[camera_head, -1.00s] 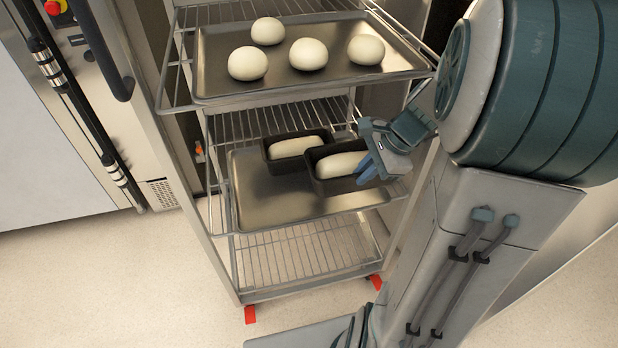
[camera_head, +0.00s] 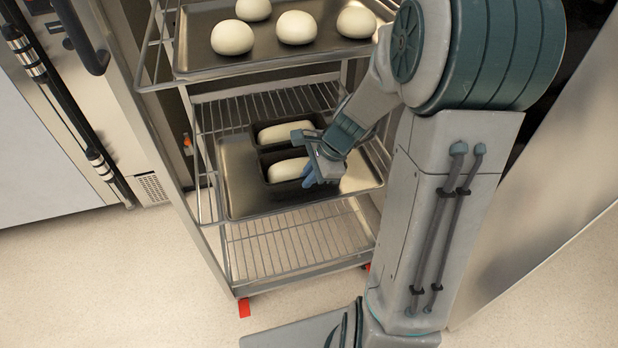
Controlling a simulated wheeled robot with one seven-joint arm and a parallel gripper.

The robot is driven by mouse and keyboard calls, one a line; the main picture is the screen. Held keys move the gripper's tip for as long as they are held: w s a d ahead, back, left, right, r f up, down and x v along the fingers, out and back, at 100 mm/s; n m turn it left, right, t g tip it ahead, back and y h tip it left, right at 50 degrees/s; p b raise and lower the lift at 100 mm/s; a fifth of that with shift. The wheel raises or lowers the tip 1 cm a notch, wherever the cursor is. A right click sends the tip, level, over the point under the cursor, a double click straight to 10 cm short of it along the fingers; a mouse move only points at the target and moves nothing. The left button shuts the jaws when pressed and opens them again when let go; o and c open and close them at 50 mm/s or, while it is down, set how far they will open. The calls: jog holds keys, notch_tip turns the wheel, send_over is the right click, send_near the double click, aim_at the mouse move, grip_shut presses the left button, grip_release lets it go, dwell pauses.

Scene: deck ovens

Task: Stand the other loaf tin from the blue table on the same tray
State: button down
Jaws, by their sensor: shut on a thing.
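Two dark loaf tins with pale dough are at the middle tray (camera_head: 236,190) of the rack. The back loaf tin (camera_head: 257,146) stands on the tray. The front loaf tin (camera_head: 266,172) is right beside it, nearer to me, and looks level; I cannot tell whether its base touches the tray. My gripper (camera_head: 312,176) is shut on the right end of the front tin, reaching in from the right. Its fingers hide that end of the tin.
The rack (camera_head: 222,262) has an upper tray (camera_head: 196,62) with several round dough pieces above the tins. An empty wire shelf (camera_head: 290,246) lies below. Rack posts stand close on both sides. The middle tray's left and front parts are bare.

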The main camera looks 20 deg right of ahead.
jog(key=c, duration=1.5)
grip_release()
jog(key=p+v, duration=0.2)
jog(key=v, duration=0.5)
jog(key=s+a+r+n+h, duration=0.1)
jog(key=s+n, duration=0.3)
jog(key=n, duration=0.2)
jog(key=s+r+n+h, duration=0.2)
jog(key=s+n, duration=0.3)
jog(key=s+a+r+n+h, duration=0.1)
jog(key=s+r+n, duration=0.1)
jog(key=s+n, duration=0.3)
jog(key=shift+a+r+n+g+h, duration=0.15)
jog(key=shift+a+n+g+h, duration=0.2)
jog(key=shift+n, duration=0.45)
jog(key=shift+w, duration=0.1)
